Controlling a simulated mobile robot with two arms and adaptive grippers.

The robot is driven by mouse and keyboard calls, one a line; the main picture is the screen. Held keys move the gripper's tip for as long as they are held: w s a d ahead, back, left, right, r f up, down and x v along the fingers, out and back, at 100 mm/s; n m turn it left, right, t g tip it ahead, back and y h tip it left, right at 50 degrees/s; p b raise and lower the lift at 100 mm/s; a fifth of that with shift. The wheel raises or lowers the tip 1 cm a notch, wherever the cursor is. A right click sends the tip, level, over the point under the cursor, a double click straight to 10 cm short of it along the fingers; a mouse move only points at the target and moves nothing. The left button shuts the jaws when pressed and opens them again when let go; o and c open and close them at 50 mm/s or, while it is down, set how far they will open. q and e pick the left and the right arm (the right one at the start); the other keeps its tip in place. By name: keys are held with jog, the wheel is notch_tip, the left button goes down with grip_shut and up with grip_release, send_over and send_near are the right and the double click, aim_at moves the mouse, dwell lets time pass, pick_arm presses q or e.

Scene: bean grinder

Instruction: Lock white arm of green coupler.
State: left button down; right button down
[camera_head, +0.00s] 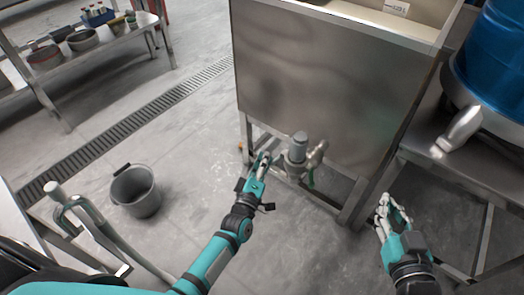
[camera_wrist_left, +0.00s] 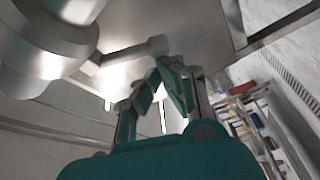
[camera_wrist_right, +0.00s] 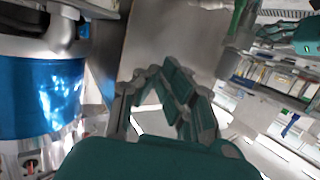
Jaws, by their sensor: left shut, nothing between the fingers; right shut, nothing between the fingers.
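I cannot tell whether this is the white arm. My left gripper (camera_head: 265,157) is shut and empty just left of the fitting; its fingertips (camera_wrist_left: 165,70) appear close to the pale arm's end. My right gripper (camera_head: 385,205) is shut and empty, right of the fitting and apart from it.
The steel tank (camera_head: 320,85) stands on a framed stand. A blue drum (camera_head: 500,60) stands on a steel table at right. A grey bucket (camera_head: 137,190) is on the floor at left, beside a drain grate (camera_head: 120,130). A shelf with pots stands at back left.

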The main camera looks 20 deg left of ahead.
pick_arm(q)
jog(key=shift+s+d+f+n+g+p, duration=0.1)
jog(key=shift+d+f+n+g+p, duration=0.15)
jog(key=shift+n, duration=0.4)
jog(key=shift+s+d+f+n+g+p, duration=0.1)
jog(key=shift+d+f+n+g+p, duration=0.2)
jog(key=shift+n, duration=0.35)
pick_arm(e)
jog(key=s+d+f+g+h, duration=0.1)
jog(key=s+d+f+g, duration=0.1)
jog(key=f, duration=0.4)
jog(key=shift+s+g, duration=0.9)
jog(key=shift+g, duration=0.2)
pick_arm(q)
jog(key=shift+r, duration=0.1)
